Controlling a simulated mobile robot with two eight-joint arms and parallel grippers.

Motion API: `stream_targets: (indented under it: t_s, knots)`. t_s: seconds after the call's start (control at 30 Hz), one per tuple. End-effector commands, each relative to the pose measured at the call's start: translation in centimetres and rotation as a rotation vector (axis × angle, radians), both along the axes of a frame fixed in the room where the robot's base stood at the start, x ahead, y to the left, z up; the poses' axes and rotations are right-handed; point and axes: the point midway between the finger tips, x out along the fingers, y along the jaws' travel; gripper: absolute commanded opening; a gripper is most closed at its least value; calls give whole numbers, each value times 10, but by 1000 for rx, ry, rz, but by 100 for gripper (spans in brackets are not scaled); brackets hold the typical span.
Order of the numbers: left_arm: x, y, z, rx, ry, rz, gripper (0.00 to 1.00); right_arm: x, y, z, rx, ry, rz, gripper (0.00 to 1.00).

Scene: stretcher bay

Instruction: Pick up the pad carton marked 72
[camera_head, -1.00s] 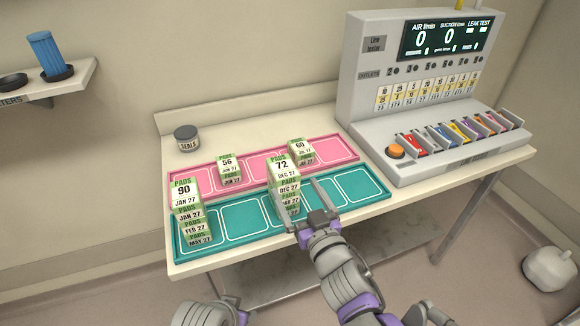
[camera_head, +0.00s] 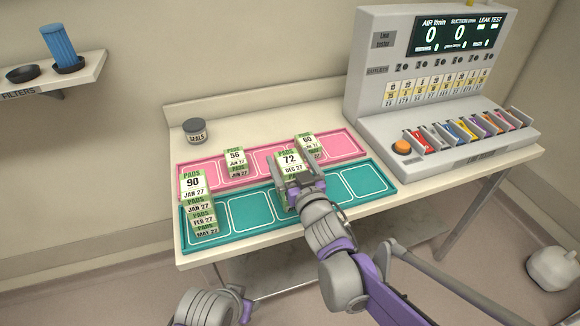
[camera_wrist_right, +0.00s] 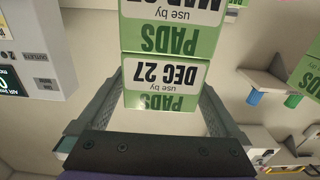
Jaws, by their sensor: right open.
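The pad carton marked 72 (camera_head: 289,160) tops a stack of green-and-white cartons at the middle of the teal tray (camera_head: 262,208). My right gripper (camera_head: 293,178) is open, with its fingers on either side of this carton. In the right wrist view the carton's DEC 27 front (camera_wrist_right: 163,82) appears upside down between the open fingers, and a MAR 27 carton (camera_wrist_right: 170,35) adjoins it. Contact with the fingers is unclear. The gripper hides much of the lower stack. My left gripper (camera_head: 238,305) shows only partly at the bottom edge.
The 90 stack (camera_head: 194,181) stands on the teal tray's left end. The 56 (camera_head: 235,157) and 60 (camera_head: 308,141) stacks stand on the pink tray (camera_head: 205,173) behind. A seals jar (camera_head: 195,131) is at back left, the leak tester (camera_head: 385,90) at right. The teal tray's right compartments are empty.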

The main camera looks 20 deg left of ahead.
Motion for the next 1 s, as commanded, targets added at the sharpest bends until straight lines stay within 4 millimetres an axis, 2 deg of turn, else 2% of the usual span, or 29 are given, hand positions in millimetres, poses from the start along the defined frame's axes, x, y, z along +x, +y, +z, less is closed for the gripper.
stream_targets:
  t_s: [0.07,0.57,0.83,1.0]
  knots:
    - [0,0,0,0,0,0,50,0,0,0,0,0,0,96]
    - [0,0,0,0,0,0,50,0,0,0,0,0,0,7]
    - [0,0,0,0,0,0,50,0,0,4,1,-1,1,6]
    - [1,0,4,0,-2,0,50,-1,0,30,1,-1,1,6]
